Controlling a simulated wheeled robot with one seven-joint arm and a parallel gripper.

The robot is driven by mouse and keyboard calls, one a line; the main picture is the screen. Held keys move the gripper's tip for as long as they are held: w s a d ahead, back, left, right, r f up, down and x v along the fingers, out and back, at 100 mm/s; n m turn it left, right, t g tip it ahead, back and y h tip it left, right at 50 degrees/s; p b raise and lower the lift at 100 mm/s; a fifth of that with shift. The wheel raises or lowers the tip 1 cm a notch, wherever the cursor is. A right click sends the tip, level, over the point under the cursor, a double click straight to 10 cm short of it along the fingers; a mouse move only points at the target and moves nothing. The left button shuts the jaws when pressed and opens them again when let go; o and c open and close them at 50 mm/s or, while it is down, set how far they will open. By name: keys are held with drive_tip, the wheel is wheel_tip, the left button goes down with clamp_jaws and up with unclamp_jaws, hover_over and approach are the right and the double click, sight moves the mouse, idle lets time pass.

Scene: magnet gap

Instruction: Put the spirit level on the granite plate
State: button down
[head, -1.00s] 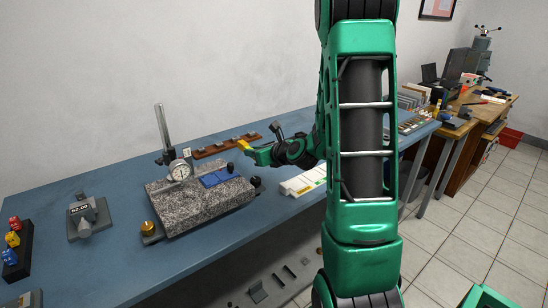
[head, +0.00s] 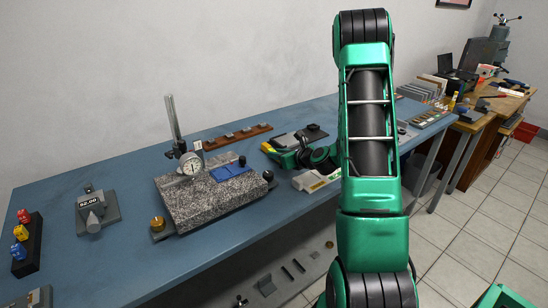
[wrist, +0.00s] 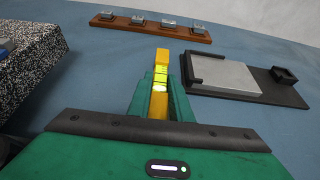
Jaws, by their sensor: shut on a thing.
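The spirit level is a yellow bar with a bright green-yellow vial. In the wrist view the spirit level (wrist: 161,68) sticks out forward from between the green fingers of my gripper (wrist: 160,105), which is shut on it. In the head view only a small yellow end of the level (head: 267,147) shows, at my gripper (head: 278,153), behind and right of the plate. The speckled granite plate (head: 205,210) is on the blue bench, with its side also at the left of the wrist view (wrist: 35,85). The level is apart from the plate; its height above the bench is hard to tell.
A dial gauge stand (head: 188,163) and a blue item (head: 230,172) are on the plate. A wooden rail with grey blocks (wrist: 152,27) lies behind, and a dark fixture with a grey slab (wrist: 225,77) lies right of the level. Bare bench separates plate and fixture.

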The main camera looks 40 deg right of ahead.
drive_tip(key=shift+s+d+f, duration=0.1)
drive_tip(key=shift+d+f, duration=0.15)
drive_tip(key=c, duration=1.6)
unclamp_jaws()
drive_tip(key=shift+a, duration=0.1)
